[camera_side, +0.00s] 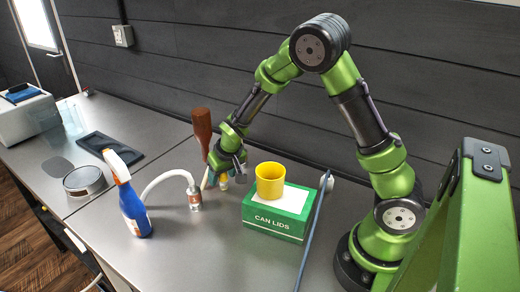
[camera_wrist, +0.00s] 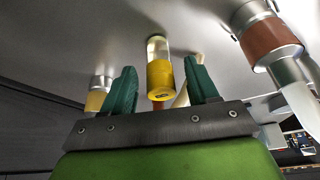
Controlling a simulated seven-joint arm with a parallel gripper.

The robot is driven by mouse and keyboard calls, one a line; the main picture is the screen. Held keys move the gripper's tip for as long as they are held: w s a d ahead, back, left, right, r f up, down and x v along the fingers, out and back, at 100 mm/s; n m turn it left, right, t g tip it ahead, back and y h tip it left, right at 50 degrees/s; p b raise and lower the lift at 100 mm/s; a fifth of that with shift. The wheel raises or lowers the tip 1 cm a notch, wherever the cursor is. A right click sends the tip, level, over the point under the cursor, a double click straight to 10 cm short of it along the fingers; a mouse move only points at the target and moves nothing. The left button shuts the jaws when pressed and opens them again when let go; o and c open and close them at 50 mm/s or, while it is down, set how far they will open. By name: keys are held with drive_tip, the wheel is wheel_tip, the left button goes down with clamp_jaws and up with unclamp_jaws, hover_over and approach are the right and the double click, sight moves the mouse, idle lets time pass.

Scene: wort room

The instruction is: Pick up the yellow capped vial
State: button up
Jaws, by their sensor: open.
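The yellow capped vial (camera_wrist: 160,78) shows in the wrist view between the two teal fingers of my gripper (camera_wrist: 160,68). It has a clear glass body and a yellow cap, and gaps show on both sides of it. My gripper is open. In the side view my gripper (camera_side: 223,177) is low over the bench, left of the green box, and mostly hides the vial; a small yellow patch (camera_side: 223,184) shows beneath it. A second yellow-ended, pale piece (camera_wrist: 97,97) stands left of the left finger in the wrist view.
A metal fitting with a white hose (camera_side: 194,196) stands close left; a brown, wooden-looking object (camera_side: 202,130) rises behind. The CAN LIDS box (camera_side: 272,224) bears a yellow cup (camera_side: 270,182). A spray bottle (camera_side: 134,208) stands further left. The front bench is clear.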

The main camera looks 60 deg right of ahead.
drive_tip(key=shift+x, duration=0.9)
drive_tip(key=shift+c, duration=0.2)
drive_tip(key=c, duration=1)
drive_tip(key=shift+r, duration=0.1)
drive_tip(key=shift+c, duration=0.2)
